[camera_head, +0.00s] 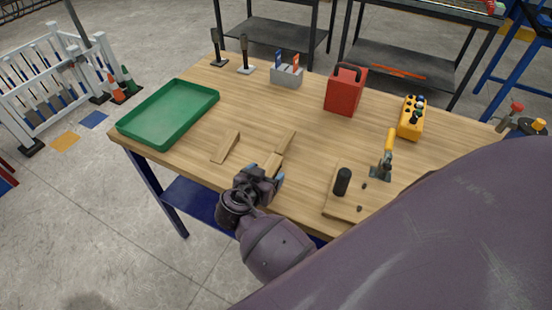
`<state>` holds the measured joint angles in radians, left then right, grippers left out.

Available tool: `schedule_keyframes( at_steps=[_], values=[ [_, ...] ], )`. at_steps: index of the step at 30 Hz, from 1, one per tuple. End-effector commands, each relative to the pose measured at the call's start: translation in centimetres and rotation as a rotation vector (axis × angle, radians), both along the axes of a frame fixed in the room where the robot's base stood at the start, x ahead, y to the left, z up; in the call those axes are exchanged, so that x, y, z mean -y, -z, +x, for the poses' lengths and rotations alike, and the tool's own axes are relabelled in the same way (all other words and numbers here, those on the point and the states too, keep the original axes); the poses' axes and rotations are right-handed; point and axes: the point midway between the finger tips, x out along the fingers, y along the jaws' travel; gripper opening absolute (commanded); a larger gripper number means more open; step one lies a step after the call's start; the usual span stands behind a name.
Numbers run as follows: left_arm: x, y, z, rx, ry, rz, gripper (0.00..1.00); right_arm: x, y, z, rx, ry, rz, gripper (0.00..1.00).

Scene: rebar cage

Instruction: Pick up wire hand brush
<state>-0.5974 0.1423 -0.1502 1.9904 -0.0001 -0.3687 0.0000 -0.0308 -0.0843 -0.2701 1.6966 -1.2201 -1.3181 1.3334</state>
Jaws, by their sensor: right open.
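My right gripper (267,176) is open at the near end of this piece, over the bench's front edge. The gripper hides part of that end, and I cannot tell if they touch. My left gripper is not in view.
A wooden wedge-like piece (226,147) lies left of the gripper. A green tray (170,114) is at the bench's left end. A red can (345,92), yellow box (411,118) and board with a black cylinder (342,182) stand right. The bench middle is clear.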

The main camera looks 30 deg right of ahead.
Motion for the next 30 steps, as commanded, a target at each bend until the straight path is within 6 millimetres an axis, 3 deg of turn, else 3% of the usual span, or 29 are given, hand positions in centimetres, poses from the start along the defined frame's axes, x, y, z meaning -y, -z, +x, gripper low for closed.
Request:
schedule_keyframes(
  at_steps=[12, 23, 30],
  values=[
    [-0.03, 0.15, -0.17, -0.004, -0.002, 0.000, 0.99, -0.20, 0.16, -0.20, -0.001, 0.001, 0.001, 0.72],
    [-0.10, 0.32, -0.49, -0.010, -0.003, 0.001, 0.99, -0.18, 0.14, -0.19, 0.000, 0.001, 0.000, 0.19],
    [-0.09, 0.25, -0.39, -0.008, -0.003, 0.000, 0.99, -0.17, 0.09, -0.16, 0.000, 0.001, 0.000, 0.16]
  ],
)
